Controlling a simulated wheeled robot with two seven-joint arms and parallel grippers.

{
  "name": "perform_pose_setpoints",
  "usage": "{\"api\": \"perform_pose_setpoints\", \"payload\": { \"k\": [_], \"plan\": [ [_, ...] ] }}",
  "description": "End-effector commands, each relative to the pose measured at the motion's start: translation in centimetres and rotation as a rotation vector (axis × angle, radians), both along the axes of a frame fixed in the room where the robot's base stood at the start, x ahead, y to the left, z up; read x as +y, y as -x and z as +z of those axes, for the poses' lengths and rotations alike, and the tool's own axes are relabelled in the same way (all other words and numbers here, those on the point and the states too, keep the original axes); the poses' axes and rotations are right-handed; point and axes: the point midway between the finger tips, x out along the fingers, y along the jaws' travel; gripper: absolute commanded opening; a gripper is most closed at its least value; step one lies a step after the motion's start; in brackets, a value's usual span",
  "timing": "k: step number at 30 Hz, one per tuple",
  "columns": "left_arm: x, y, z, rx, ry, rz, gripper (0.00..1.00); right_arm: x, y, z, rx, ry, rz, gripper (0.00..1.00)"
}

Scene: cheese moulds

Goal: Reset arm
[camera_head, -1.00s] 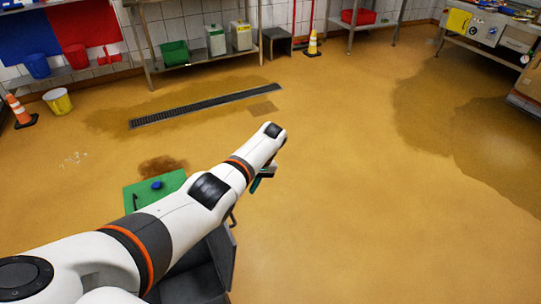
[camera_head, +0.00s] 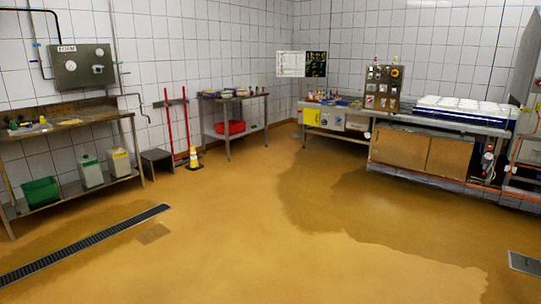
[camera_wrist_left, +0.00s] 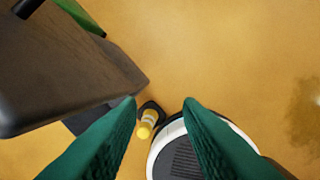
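My left gripper (camera_wrist_left: 160,101) shows in the left wrist view as two dark green fingers with a gap between their tips. It is open and nothing is held in it. It points down towards the ochre floor (camera_wrist_left: 220,50). Neither of my arms shows in the head view now, and my right gripper is not seen in any view.
In the wrist view, a dark grey slab-like part (camera_wrist_left: 70,70) is close at upper left, and a small yellow-and-white object (camera_wrist_left: 147,122) shows between the fingers.

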Motion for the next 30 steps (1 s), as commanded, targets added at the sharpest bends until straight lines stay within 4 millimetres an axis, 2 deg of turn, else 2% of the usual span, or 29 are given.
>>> {"api": "perform_pose_setpoints", "payload": {
  "k": [1, 3, 9, 24, 30],
  "plan": [
    [-0.5, 2.1, 0.6, -0.02, 0.015, -0.039, 0.33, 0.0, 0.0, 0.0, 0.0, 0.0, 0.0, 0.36],
    [-1.0, 4.3, 1.7, -0.054, 0.031, -0.095, 0.33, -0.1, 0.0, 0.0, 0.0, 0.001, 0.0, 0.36],
    [-1.6, 8.7, 5.0, -0.129, 0.053, -0.202, 0.33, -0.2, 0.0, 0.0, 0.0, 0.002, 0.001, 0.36],
    [-2.0, 14.7, 11.5, -0.236, 0.061, -0.335, 0.33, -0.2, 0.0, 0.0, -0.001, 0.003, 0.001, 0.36],
    [-2.1, 13.6, 8.0, -0.218, 0.062, -0.336, 0.33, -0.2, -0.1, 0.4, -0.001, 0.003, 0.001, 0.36]
  ]
}}
